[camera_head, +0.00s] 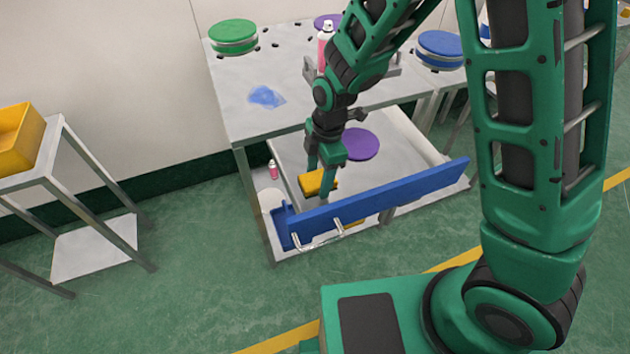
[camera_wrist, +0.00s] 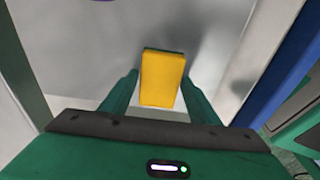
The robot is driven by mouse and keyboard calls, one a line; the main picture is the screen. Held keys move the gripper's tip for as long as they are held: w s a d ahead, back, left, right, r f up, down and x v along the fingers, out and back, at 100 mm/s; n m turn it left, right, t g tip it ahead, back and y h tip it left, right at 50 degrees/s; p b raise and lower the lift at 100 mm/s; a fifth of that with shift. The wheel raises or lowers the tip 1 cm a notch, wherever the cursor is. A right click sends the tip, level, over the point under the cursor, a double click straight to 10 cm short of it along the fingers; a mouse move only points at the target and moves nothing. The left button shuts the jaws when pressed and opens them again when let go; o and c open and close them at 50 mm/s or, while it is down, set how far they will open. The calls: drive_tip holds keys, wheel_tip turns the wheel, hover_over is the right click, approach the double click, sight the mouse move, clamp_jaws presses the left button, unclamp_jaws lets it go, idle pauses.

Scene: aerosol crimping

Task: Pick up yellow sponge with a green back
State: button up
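The yellow sponge (camera_head: 312,183) with a green back lies in the open drawer under the table, near its blue front. In the wrist view the sponge (camera_wrist: 162,78) shows its yellow face, with a thin green edge at the far end. My gripper (camera_head: 321,180) reaches down into the drawer at the sponge. In the wrist view my gripper's fingers (camera_wrist: 160,90) stand apart, one on each side of the sponge's near part. A narrow gap seems to show beside the fingers; contact cannot be made out.
The drawer's blue front panel (camera_head: 385,196) with a metal handle stands close to my gripper. A purple disc (camera_head: 359,144) lies farther back in the drawer. The table (camera_head: 240,120) above holds a blue cloth (camera_head: 266,96), a green round lid (camera_head: 233,34) and a pink can (camera_head: 325,45).

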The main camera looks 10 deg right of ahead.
sight(316, 179)
drive_tip(key=c, duration=0.6)
drive_tip(key=shift+c, duration=0.2)
drive_tip(key=shift+r, duration=0.1)
drive_tip(key=shift+r, duration=0.55)
wheel_tip(316, 179, up, 3)
drive_tip(key=shift+f, duration=0.2)
drive_tip(key=s+a+r, duration=0.6)
drive_tip(key=s+r, duration=0.1)
drive_tip(key=s, duration=0.2)
drive_tip(key=shift+s+a, duration=0.25)
drive_tip(key=shift+s, duration=0.1)
drive_tip(key=shift+o, duration=0.8)
drive_tip(key=shift+c, duration=0.4)
